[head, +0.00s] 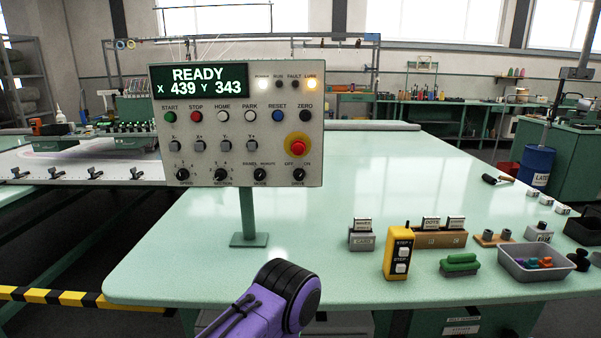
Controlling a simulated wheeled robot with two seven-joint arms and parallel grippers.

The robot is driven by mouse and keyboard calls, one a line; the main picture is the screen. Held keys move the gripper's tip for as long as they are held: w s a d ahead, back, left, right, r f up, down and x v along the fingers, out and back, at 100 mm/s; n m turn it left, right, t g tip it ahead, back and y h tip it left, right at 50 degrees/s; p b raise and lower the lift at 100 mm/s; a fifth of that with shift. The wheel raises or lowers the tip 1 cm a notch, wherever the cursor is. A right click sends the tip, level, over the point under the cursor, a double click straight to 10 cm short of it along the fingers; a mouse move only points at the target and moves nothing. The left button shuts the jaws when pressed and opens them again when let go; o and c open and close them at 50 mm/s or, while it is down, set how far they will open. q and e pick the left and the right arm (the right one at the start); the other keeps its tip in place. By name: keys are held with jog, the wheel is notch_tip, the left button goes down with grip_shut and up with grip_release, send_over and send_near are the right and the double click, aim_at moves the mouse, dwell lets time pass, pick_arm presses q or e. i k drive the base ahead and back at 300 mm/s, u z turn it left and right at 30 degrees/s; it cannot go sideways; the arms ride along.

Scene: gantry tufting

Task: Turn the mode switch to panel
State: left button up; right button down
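The mode switch (260,175) is a small black rotary knob in the bottom row of the grey control panel (315,130). The label under it reads MODE. The small lettering above it and the exact direction of its pointer are too fine to read surely. The panel stands upright on a green post (248,212) on the table. Neither of my grippers shows. A purple and black arm link of mine rises at the bottom centre, below and in front of the panel, apart from the switch.
The panel display (200,82) reads READY, X 439 Y 343. Other knobs flank the mode switch, and a red emergency button (298,147) sits above right. A yellow pendant (399,254), stamp holders and a grey tray (537,262) stand on the pale green table (330,200). Its middle is clear.

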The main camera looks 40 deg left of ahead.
aim_at(259, 174)
jog(key=u, duration=0.45)
jog(key=i, duration=0.85)
jog(key=u, duration=0.85)
